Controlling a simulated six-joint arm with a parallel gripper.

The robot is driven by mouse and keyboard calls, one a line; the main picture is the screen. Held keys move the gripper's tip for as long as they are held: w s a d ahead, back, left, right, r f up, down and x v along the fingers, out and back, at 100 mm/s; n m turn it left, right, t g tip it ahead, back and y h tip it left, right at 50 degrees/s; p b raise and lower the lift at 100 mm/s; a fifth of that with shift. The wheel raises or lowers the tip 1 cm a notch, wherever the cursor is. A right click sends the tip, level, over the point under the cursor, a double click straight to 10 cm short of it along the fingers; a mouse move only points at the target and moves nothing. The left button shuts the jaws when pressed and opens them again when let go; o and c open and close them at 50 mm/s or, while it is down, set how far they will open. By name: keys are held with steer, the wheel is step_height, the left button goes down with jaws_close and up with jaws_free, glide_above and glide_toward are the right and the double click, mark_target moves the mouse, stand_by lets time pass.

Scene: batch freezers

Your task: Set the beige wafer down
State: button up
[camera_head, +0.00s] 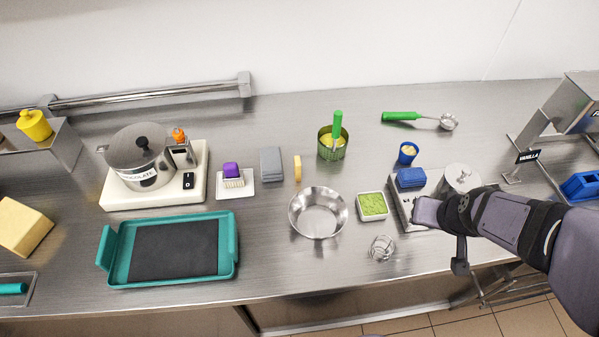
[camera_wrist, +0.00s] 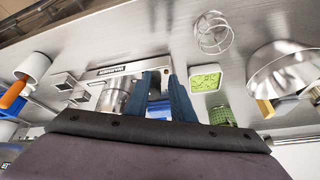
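A beige, thin, rounded piece that looks like the wafer (camera_head: 297,168) stands on the counter, just right of the grey blocks and behind the steel bowl. A yellowish piece, probably the same wafer (camera_wrist: 265,107), shows beside the bowl in the wrist view. My gripper (camera_wrist: 163,76) has two dark blue fingers with a gap between them, and I see nothing held there. In the head view my arm's end is over the grey machine at the right, well apart from the wafer; the fingers cannot be made out there.
The grey machine (camera_head: 403,208) carries a blue block (camera_head: 410,178). A green can (camera_head: 332,145) stands behind. A teal tray (camera_head: 228,262) lies left; the counter front-centre is bare.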

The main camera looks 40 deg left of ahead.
steer(key=w+a+n+t+y+b, duration=0.1)
steer(key=w+a+n+t+y, duration=0.15)
steer(key=a, duration=1.15)
step_height(320, 180, up, 2)
steer(key=n+t+y+b, duration=0.2)
steer(key=t+y+b, duration=0.1)
steer(key=y, duration=0.2)
glide_above(297, 157)
steer(key=shift+s+d+r+g+h, duration=0.1)
steer(key=shift+s+r+g+h, duration=0.1)
steer(key=shift+g+h, duration=0.05)
steer(key=shift+d+f, duration=0.1)
steer(key=shift+f, duration=2.05)
step_height(297, 157, down, 2)
steer(key=shift+f+p, duration=0.1)
steer(key=shift+p, duration=0.45)
steer(key=x, duration=0.2)
steer(key=shift+w+f, duration=0.15)
steer(key=shift+f, duration=0.1)
steer(key=shift+w+a+f+p, duration=0.15)
steer(key=shift+w+a+p, duration=0.1)
steer(key=shift+a+p, duration=0.1)
steer(key=shift+c, duration=0.4)
jaws_close()
